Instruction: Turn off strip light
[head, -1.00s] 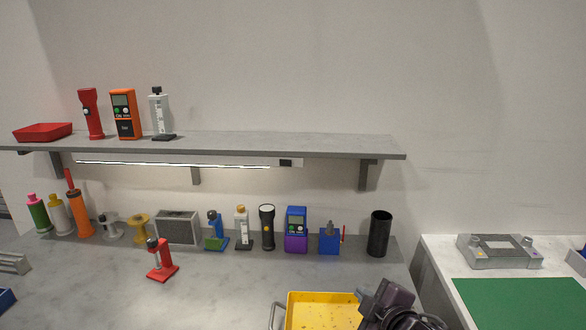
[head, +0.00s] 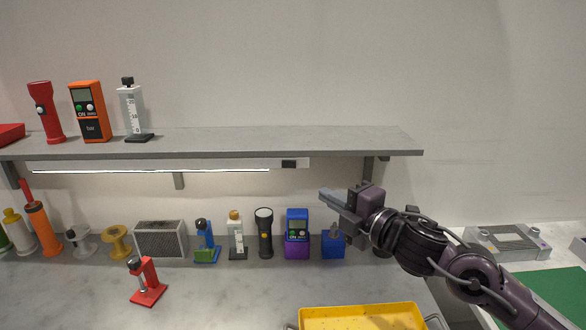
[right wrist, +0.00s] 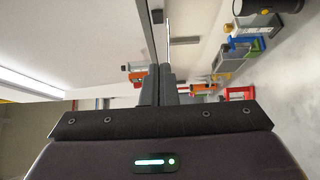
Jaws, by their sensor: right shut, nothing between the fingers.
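The strip light (head: 150,169) is fixed under the shelf, and its long tube glows white. A small dark switch (head: 288,163) sits at the right end of its housing. My right gripper (head: 325,194) is shut and empty, in front of the wall below the shelf. Its fingers point left, and the tips are lower and to the right of the switch, apart from it in the picture. In the right wrist view the shut fingers (right wrist: 160,78) show at the centre, and a dark block, seemingly the switch, is beyond them. My left gripper is not in view.
The grey shelf (head: 220,144) holds a red torch (head: 46,112), an orange meter (head: 89,112) and a white device. A shelf bracket (head: 368,168) is close above my right gripper. Several tools line the bench back; a yellow tray (head: 360,318) is at the front.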

